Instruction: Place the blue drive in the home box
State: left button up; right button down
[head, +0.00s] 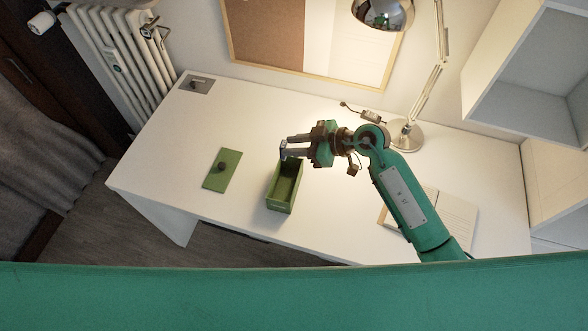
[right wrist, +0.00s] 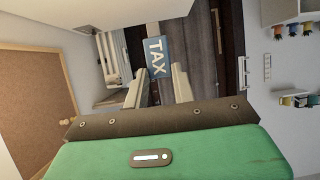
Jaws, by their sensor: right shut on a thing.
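The blue drive (head: 283,150) is at the tips of my right gripper (head: 291,148), above the far end of the open green box (head: 281,207). In the right wrist view the drive (right wrist: 157,57) shows a blue face with the word TAX, and the two pale fingers of the right gripper (right wrist: 158,78) are shut on it. The box stands on the white desk; the small label on its near end is too small to read. Its inside looks empty where I can see it. My left gripper is in neither view.
A flat green lid with a dark knob (head: 222,168) lies on the desk left of the box. A lamp (head: 405,134), a small corded item (head: 372,115) and an open book (head: 455,215) are to the right. The desk (head: 190,140) is clear around the lid.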

notch_tip(320, 180, down, 12)
jog(key=shift+r, duration=0.2)
dwell(0.4)
jog(key=shift+f, duration=0.55)
jog(key=c, duration=1.1)
grip_release()
jog(key=shift+c, duration=0.2)
